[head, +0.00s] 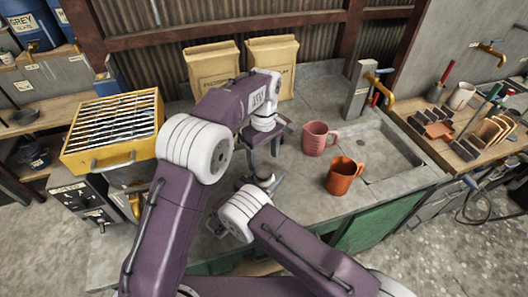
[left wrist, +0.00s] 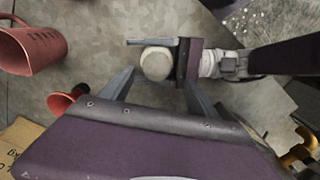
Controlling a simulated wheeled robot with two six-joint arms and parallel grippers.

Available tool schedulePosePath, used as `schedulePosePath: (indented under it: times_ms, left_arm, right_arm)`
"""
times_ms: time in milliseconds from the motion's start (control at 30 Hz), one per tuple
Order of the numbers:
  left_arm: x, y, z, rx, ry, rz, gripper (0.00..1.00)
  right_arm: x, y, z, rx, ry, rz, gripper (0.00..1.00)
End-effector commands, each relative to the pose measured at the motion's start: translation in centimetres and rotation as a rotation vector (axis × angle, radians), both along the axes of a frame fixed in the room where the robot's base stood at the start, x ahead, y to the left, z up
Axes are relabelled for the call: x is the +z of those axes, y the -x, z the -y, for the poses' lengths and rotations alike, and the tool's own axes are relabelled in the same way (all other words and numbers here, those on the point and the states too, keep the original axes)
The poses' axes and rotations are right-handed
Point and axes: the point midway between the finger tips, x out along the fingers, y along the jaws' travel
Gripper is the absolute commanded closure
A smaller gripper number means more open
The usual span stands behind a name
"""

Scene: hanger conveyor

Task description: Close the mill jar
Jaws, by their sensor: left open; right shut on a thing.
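The mill jar (head: 263,173) is small and round, partly hidden by my arms in the head view. In the left wrist view its pale, round top (left wrist: 156,63) faces the camera. My right gripper (left wrist: 160,60) is shut around the jar from the right of that view. My left gripper (head: 264,145) is above the jar, pointing down. Its fingers are spread and empty in the left wrist view (left wrist: 158,92), with the jar beyond them. I cannot tell whether the pale top is a lid or the jar's contents, and no separate lid can be made out.
A pink mug (head: 316,138) and an orange mug (head: 343,176) stand right of the jar on the grey bench (head: 300,222). Two paper bags (head: 272,62) stand behind. A yellow grated box (head: 112,128) is at left; a sink (head: 385,150) is at right.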

Motion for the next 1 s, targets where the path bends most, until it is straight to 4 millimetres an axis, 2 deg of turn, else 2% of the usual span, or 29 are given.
schedulePosePath:
  times_ms: [100,233,367,633,767,1000]
  left_arm:
    - [0.4,-0.1,0.0,0.25,-0.003,0.006,0.31]
    - [0.8,-0.2,0.1,0.404,-0.003,0.013,0.31]
    - [1.4,-0.4,0.2,0.41,0.006,0.025,0.31]
    - [1.2,-0.4,0.2,0.407,0.005,0.023,0.31]
    - [-0.1,-0.3,0.2,0.407,0.003,0.021,0.31]
    - [-4.2,-0.3,0.2,0.406,0.002,0.02,0.31]
  right_arm:
    - [0.0,0.0,0.0,0.0,0.001,-0.001,1.0]
    - [0.0,0.0,0.0,0.0,0.001,-0.001,1.0]
    - [0.0,0.0,0.0,0.0,0.001,-0.001,1.0]
    - [0.0,0.0,0.0,0.0,0.001,-0.001,1.0]
    - [0.0,0.0,0.0,0.0,0.001,-0.001,1.0]
    - [0.0,0.0,0.0,0.0,0.001,-0.001,1.0]
